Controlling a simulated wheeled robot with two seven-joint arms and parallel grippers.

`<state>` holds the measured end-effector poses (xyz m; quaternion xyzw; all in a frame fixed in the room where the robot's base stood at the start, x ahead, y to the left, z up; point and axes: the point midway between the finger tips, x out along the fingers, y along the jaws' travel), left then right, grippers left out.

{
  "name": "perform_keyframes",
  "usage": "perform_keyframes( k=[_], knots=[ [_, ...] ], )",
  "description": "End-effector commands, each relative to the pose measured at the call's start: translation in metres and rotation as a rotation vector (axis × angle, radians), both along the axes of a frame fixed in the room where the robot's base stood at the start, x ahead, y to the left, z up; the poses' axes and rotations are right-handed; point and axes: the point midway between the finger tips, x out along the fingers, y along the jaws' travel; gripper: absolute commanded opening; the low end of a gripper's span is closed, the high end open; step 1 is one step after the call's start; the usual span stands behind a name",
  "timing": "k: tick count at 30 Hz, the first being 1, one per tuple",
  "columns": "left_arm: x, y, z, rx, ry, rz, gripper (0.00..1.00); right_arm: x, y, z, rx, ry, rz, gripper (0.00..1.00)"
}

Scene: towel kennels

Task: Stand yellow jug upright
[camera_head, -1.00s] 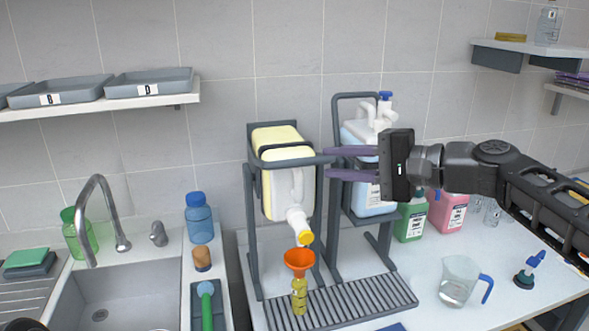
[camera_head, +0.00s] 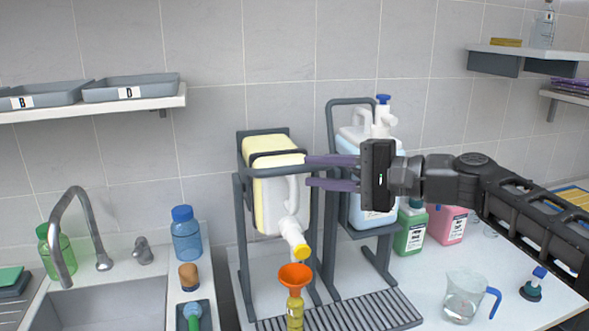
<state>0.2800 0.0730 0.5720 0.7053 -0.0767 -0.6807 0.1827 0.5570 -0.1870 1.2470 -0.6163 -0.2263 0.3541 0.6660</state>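The yellow jug (camera_head: 262,190) sits tilted in a dark grey tipping frame (camera_head: 243,235), its yellow-capped spout (camera_head: 301,251) pointing down and to the right. An orange funnel (camera_head: 295,276) in a small yellow bottle (camera_head: 295,312) stands below the spout. My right gripper (camera_head: 308,172) comes in from the right with two purple fingers, one above the other and apart. The fingertips are at the right side of the frame's upper bar, around or beside it; I cannot tell if they touch it. My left gripper is not in view.
A second frame behind the gripper holds a white-blue jug (camera_head: 372,195). Green (camera_head: 411,230) and pink (camera_head: 446,225) bottles and a clear beaker (camera_head: 463,297) stand on the right. A slatted drip tray (camera_head: 365,312) lies in front. The sink (camera_head: 105,305) is left.

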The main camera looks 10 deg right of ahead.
Motion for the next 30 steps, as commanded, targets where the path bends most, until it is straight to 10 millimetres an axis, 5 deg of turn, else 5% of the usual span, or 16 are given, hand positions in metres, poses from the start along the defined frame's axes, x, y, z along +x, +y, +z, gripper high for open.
perform_keyframes(
  k=[9,22,30],
  knots=[
    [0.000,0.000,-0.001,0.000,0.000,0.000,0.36,0.028,0.033,-0.007,-0.004,0.003,-0.001,0.25],
    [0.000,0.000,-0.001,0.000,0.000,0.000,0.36,0.034,0.039,-0.007,-0.001,-0.001,-0.001,0.25],
    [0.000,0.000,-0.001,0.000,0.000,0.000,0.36,0.034,0.039,-0.007,-0.001,-0.001,-0.001,0.04]
  ],
)
